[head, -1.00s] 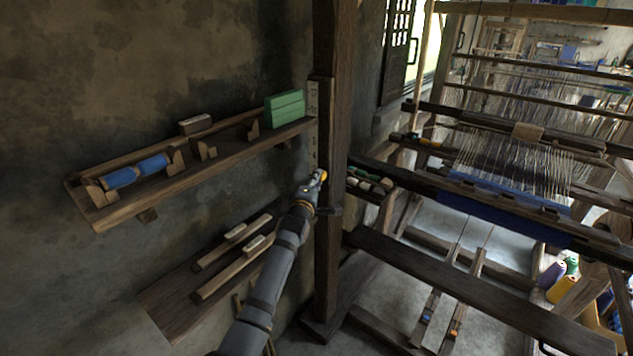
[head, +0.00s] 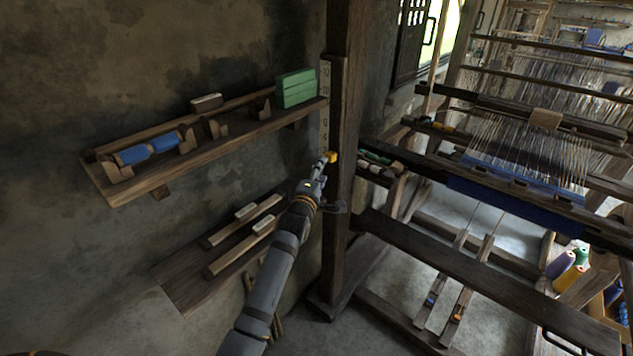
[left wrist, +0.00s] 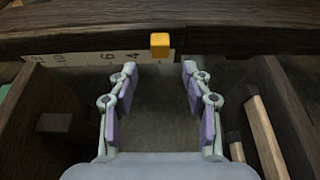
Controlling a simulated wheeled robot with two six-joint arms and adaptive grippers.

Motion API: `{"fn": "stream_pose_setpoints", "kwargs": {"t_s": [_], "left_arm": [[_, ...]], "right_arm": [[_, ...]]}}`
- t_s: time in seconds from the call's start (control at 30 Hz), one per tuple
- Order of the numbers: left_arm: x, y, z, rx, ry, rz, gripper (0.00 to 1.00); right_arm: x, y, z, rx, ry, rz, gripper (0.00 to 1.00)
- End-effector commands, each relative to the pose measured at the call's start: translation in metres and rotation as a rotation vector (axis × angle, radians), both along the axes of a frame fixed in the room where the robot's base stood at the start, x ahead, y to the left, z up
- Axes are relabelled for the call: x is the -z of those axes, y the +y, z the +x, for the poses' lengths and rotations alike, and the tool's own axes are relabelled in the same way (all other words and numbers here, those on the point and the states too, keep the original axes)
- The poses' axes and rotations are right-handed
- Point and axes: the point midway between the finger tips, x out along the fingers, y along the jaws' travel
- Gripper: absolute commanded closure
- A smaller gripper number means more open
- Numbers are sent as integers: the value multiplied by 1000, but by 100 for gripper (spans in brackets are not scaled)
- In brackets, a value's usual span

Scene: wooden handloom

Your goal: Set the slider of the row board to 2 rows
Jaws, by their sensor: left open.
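The row board is a pale numbered strip (head: 325,110) running up the side of the dark post. It also shows in the left wrist view (left wrist: 75,57), where a 6 and a 4 can be read. The yellow slider (head: 333,157) sits low on the board; in the left wrist view the slider (left wrist: 160,44) is past the 4, towards the strip's end. The mark beneath it is hidden. My left gripper (left wrist: 160,67) is open and empty, its fingertips just short of the slider, which lies ahead of the gap. In the head view my left gripper (head: 322,168) is just below the slider.
A lower shelf (head: 180,275) holds wooden bars. The loom (head: 460,255) fills the right side.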

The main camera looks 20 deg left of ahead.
Motion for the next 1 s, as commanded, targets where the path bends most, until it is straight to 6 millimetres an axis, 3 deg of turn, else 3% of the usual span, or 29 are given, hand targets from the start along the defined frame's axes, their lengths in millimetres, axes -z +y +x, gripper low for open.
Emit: {"fn": "stream_pose_setpoints", "kwargs": {"t_s": [0.1,0.3,0.8,0.9,0.97,1.0], "left_arm": [[0,-1,-28,0,0,-1,51],[0,-2,-54,0,-1,0,51],[1,-3,-58,0,1,2,51],[23,-3,-57,3,43,40,51],[55,-3,-58,10,99,98,51],[84,-3,-60,19,151,148,51]], "right_arm": [[0,0,0,0,0,0,60],[0,1,0,0,0,1,60],[0,1,0,0,0,1,60],[0,1,0,0,0,1,60],[0,1,0,0,0,1,60],[0,1,0,0,0,1,60]]}}
